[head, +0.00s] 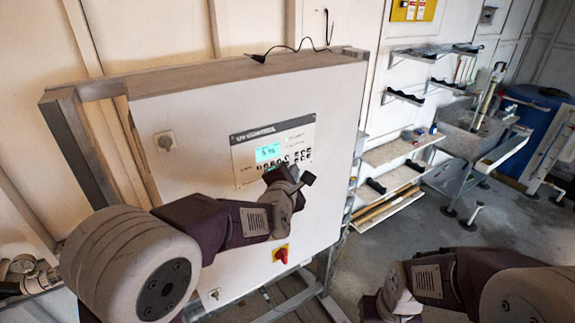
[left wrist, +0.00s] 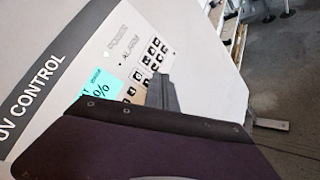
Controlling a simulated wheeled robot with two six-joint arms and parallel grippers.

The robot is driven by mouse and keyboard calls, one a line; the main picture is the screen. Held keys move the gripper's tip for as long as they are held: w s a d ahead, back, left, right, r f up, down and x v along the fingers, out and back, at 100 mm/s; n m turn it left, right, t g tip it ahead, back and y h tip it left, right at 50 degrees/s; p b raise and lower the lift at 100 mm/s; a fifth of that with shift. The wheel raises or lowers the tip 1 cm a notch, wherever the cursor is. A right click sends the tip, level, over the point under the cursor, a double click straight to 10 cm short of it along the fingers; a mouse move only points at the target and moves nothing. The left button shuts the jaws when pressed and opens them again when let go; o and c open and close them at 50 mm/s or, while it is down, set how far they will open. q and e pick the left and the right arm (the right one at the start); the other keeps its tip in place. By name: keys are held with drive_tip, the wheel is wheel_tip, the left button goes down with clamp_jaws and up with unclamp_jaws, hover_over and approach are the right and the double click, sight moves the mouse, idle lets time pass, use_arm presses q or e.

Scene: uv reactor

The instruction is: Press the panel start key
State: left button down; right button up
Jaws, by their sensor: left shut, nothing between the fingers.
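The UV control panel (head: 258,142) is a light plate on the front of a white cabinet, with a lit cyan display (head: 268,152) and rows of dark-marked keys (head: 303,155). The left wrist view shows the keys (left wrist: 153,52) and part of the display (left wrist: 103,84) close up; key labels are too small to tell which is start. My left gripper (head: 284,177) is shut and empty in front of the panel's lower part, hiding some keys. Its dark tip (left wrist: 162,92) overlaps the lower keys in the wrist view; I cannot tell whether it touches. My right gripper (head: 385,305) is low, its fingers unclear.
The white cabinet (head: 190,105) carries a grey knob (head: 165,141) at upper left and a red rotary switch on yellow (head: 281,254) below the panel. Shelves (head: 400,150) and a blue barrel (head: 535,115) stand to the right. Grey floor (head: 430,225) is open there.

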use_arm(q)
drive_tip(key=shift+s+d, duration=0.15)
drive_tip(key=shift+s, duration=0.05)
drive_tip(key=s+d, duration=0.1)
drive_tip(key=s, duration=0.1)
drive_tip(key=s+d, duration=0.1)
drive_tip(key=s, duration=0.1)
drive_tip(key=shift+d+p, duration=0.3)
drive_tip(key=shift+d, duration=0.1)
drive_tip(key=shift+w, duration=0.1)
idle(0.3)
drive_tip(key=s+a+f+m+g+b, duration=0.2)
drive_tip(key=s+a+f+m+b, duration=0.15)
drive_tip(key=f, duration=0.45)
drive_tip(key=s+a+f+m+g+b, duration=0.2)
drive_tip(key=f+m+g, duration=0.1)
drive_tip(key=f+m, duration=0.3)
drive_tip(key=s+a+f+m+g+b, duration=0.2)
drive_tip(key=a+f+m+b, duration=0.1)
drive_tip(key=f, duration=0.6)
drive_tip(key=s+a+f+m+g+y+b, duration=0.1)
drive_tip(key=s+a+f+m+g+b, duration=0.1)
drive_tip(key=s+a+f+m, duration=0.3)
drive_tip(key=s+a+f+m+g+y+b, duration=0.1)
drive_tip(key=s+a+f+m+g, duration=0.4)
drive_tip(key=s, duration=0.6)
wheel_tip(320, 180, down, 2)
drive_tip(key=shift+s+b, duration=0.4)
drive_tip(key=shift+b, duration=0.3)
